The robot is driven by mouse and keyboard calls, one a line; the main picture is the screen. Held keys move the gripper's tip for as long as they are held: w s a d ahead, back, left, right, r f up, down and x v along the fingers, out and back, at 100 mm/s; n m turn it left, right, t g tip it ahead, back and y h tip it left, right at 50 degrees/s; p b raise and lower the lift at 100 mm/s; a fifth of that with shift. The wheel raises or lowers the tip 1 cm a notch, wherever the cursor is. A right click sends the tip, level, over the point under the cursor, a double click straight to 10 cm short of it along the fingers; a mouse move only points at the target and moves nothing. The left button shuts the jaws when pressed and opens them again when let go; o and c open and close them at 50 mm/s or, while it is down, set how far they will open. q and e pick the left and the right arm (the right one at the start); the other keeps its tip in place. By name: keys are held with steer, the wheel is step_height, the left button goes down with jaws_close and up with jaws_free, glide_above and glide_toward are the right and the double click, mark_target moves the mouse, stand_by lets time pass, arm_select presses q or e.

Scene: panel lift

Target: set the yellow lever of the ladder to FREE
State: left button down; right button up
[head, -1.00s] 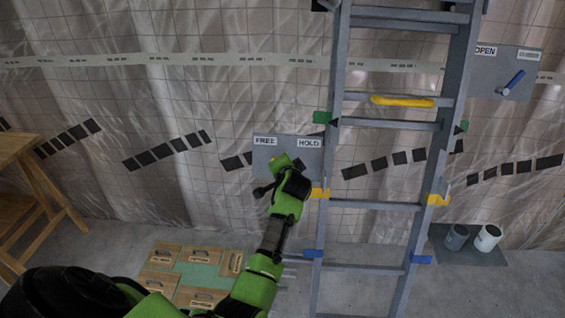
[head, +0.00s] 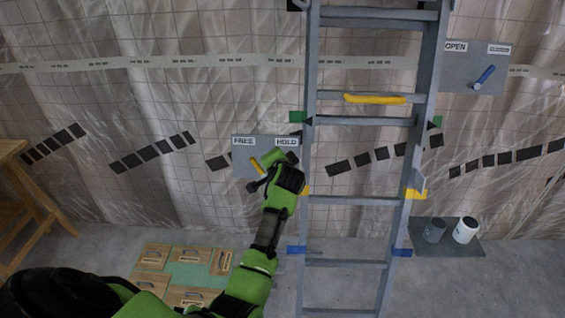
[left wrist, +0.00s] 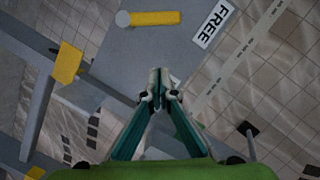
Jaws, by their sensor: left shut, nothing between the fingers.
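The grey lever panel (head: 243,168) hangs left of the ladder (head: 310,222), with a FREE label (head: 243,141) on its left and a HOLD label (head: 286,141) on its right. The yellow lever (head: 257,166) shows just left of my gripper, which hides part of the panel. In the left wrist view the lever (left wrist: 155,18) runs from a round pivot toward the side of the FREE label (left wrist: 214,27). My left gripper (left wrist: 160,92) is shut and empty in front of the panel, apart from the lever in that view. My right gripper is out of view.
A second panel with a blue lever (head: 484,77) and an OPEN label hangs at the upper right. Yellow and blue brackets sit on the ladder rails. Two cups (head: 465,230) stand at the right. Wooden drawer fronts (head: 153,257) lie low left, beside a wooden trestle (head: 30,190).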

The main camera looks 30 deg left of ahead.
arm_select(q)
steer(key=s+a+b+v, duration=0.1)
steer(key=v, duration=0.7)
steer(key=shift+b, duration=0.4)
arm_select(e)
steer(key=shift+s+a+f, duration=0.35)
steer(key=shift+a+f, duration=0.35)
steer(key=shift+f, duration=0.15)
arm_select(q)
steer(key=shift+d+f, duration=0.1)
steer(key=shift+f, duration=0.05)
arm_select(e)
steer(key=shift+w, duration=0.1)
